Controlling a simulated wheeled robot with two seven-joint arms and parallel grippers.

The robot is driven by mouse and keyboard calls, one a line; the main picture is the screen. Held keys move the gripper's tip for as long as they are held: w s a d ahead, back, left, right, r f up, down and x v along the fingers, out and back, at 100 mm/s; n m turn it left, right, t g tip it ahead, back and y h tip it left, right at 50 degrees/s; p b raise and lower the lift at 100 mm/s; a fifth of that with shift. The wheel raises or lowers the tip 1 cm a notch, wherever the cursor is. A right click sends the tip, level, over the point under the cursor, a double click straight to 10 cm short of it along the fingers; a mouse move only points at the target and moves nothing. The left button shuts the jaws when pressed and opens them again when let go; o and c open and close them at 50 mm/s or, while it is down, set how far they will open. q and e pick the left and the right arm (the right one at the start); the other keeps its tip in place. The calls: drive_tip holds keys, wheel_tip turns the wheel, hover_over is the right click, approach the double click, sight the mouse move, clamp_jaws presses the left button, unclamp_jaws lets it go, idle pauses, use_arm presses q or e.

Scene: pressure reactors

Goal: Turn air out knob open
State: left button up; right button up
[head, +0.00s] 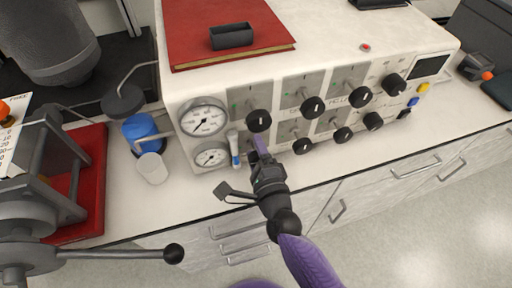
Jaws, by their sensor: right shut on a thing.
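The white reactor control box (330,30) stands on the counter, with dial knobs on its sloping front. Black knobs show in the upper row, such as the upper left knob (258,121), and in the lower row, such as the second lower knob (303,147). My right gripper (260,147) reaches up from below to the lower left position and is shut on a knob there, which its fingers almost fully hide. The labels are too small to tell which knob is the air out knob. My left gripper is not in view.
Two round gauges (204,118) and a blue-and-white lever (234,148) sit just left of my right gripper. A white cup (152,168) and a blue container (143,133) stand further left. A red book (220,25) lies on the box. Drawers (400,185) are below the counter.

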drive_tip(key=n+p, duration=0.1)
drive_tip(key=n, duration=0.3)
drive_tip(key=shift+n+p, duration=0.45)
drive_tip(key=shift+n, duration=1.15)
drive_tip(key=shift+f, duration=0.1)
drive_tip(key=o, duration=1.3)
drive_tip(key=p+v, duration=0.1)
drive_tip(key=v, duration=0.9)
drive_tip(key=shift+p, duration=0.3)
drive_tip(key=shift+n, duration=0.3)
